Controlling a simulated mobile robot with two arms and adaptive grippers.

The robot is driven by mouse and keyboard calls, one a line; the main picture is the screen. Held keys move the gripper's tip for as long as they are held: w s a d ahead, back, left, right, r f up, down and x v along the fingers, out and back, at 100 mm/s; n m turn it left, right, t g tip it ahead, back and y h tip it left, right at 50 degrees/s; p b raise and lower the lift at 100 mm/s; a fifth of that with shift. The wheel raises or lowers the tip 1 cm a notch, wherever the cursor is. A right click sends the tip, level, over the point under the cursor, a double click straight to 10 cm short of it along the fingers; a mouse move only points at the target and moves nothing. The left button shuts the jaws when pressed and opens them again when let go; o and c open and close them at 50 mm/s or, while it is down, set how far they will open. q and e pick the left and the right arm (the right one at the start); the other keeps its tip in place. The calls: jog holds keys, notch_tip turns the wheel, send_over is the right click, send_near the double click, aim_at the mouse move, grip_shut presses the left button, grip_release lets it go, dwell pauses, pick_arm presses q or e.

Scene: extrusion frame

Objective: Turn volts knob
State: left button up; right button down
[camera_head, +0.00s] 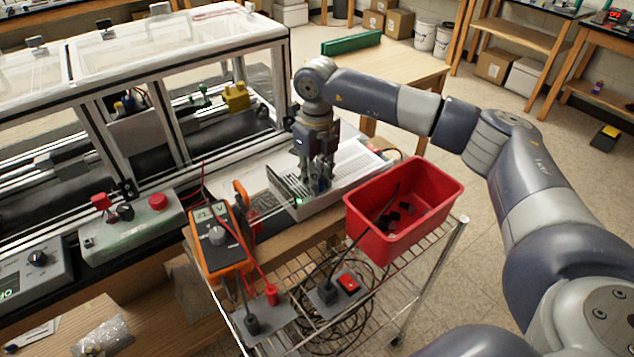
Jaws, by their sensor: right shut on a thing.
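A silver power supply box (352,168) with a slotted top sits on the bench edge, and a small green light glows on its front panel. My right gripper (316,186) reaches down from above to that front panel, its fingers shut on a small knob there. The fingers mostly cover the knob, and its label cannot be read. An orange multimeter (222,240) with a round dial stands to the left, apart from the gripper. My left gripper is not in view.
A red bin (405,210) with dark parts stands on a wire cart (420,262) close to the right of the gripper. Red and black leads and dark cables lie in front. A framed enclosure (150,75) with clear panels fills the left.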

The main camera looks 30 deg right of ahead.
jog(key=shift+n+b, duration=0.3)
jog(key=shift+n, duration=0.3)
jog(key=shift+r, duration=0.1)
jog(key=c, duration=1.4)
grip_release()
jog(key=shift+o, duration=0.2)
notch_tip(320, 180, up, 12)
